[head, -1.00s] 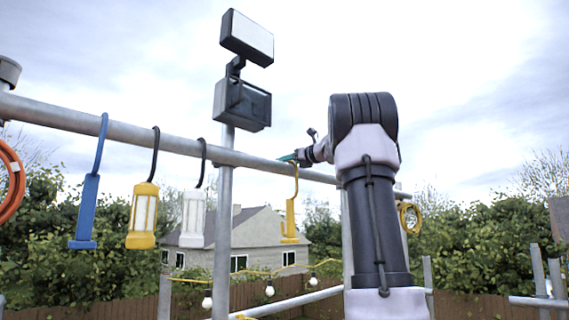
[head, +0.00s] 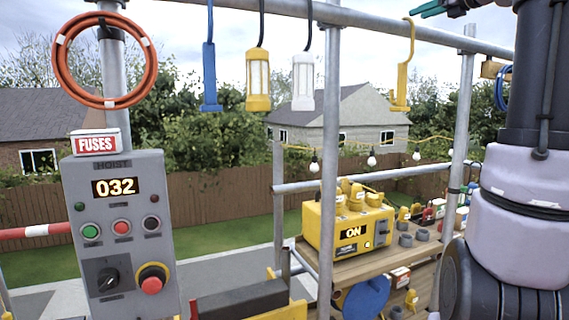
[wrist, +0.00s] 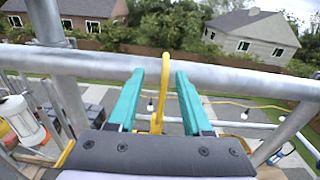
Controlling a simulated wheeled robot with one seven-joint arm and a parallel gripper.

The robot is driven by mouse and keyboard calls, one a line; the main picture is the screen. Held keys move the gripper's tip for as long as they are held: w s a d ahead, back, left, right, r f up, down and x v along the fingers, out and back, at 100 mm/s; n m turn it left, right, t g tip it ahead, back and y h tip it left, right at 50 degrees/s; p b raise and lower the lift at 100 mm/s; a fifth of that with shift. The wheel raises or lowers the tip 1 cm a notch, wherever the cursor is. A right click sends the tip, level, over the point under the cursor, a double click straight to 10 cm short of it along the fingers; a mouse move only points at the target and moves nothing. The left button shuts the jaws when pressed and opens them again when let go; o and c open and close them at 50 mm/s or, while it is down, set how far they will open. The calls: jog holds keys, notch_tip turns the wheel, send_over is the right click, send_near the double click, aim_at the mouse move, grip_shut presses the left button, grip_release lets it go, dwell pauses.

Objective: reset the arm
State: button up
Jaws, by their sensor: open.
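My gripper (wrist: 158,100) shows two teal fingers in the wrist view, spread apart and open. The yellow hook (wrist: 166,70) of a hanging item stands in the gap between them, over the grey rail (wrist: 80,62). I cannot tell whether a finger touches it. In the head view the fingertips (head: 432,9) show at the top right, beside the top of the yellow hooked item (head: 401,88), which hangs from the rail. My arm fills the right edge.
Blue (head: 210,75), yellow (head: 258,80) and white (head: 303,80) hooked items hang along the rail. A hoist panel (head: 120,240) stands left, below an orange hose coil (head: 68,75). A yellow power box (head: 325,235) sits on a wooden shelf. Scaffold poles (head: 330,150) stand around.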

jog(key=s+a+f+n+g, duration=0.3)
jog(key=s+a+f+n, duration=0.35)
jog(key=a+f, duration=0.25)
jog(key=s+a+f+n+g, duration=0.4)
jog(key=s+a+f+n, duration=0.3)
jog(key=f, duration=0.3)
jog(key=s+a+f+n+g+h, duration=0.1)
jog(key=s+a+f+n+h, duration=0.1)
jog(key=s+f+n, duration=0.4)
jog(key=s+a+f+n+g+h, duration=0.1)
jog(key=s+a+f+n+h, duration=0.1)
jog(key=s+f+n, duration=0.5)
notch_tip(320, 180, down, 4)
jog(key=shift+a+n, duration=0.5)
jog(key=shift+n, duration=0.05)
